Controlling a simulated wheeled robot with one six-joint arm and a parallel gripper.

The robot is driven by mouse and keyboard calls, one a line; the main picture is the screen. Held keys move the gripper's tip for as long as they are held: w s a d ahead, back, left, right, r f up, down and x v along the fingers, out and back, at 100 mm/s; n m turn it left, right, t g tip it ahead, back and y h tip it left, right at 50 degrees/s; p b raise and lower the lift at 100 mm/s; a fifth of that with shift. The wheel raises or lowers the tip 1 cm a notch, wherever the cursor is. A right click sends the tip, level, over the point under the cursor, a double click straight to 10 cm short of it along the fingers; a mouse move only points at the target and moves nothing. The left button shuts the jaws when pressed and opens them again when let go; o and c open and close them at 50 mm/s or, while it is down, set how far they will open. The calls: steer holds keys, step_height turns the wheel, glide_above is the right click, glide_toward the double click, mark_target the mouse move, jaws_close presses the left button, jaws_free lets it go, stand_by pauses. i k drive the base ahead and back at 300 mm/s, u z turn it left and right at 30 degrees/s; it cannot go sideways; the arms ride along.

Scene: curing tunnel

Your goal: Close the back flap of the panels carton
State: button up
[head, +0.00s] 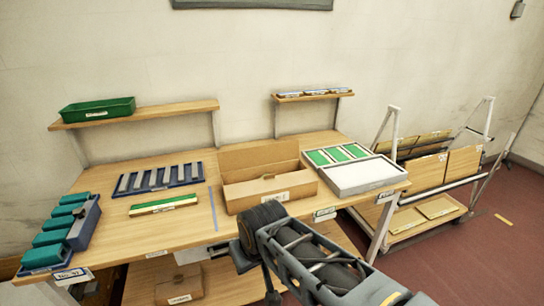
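An open brown cardboard carton (238,196) stands on the wooden workbench, right of its middle. I take it for the panels carton, though its front label is too small to read. Its back flap (258,155) stands up along the rear edge. The inside is partly visible, with a small pale item (268,177) in or on it that I cannot identify. My arm comes in from the bottom right, and its dark joint is in front of the carton's lower front in the picture.
Right of the carton are a tray with green panels (340,153) and a grey-white box (362,175). Left are a blue rack (157,180), a green-and-cream strip (163,204) and teal blocks (53,238). A shelf (135,114) is behind; a cart (425,190) stands right.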

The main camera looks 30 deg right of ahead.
mark_target(230, 161)
steer(key=u, duration=0.35)
steer(key=k, duration=0.25)
steer(key=z, duration=1.3)
steer(key=i, duration=0.8)
steer(key=z, duration=0.05)
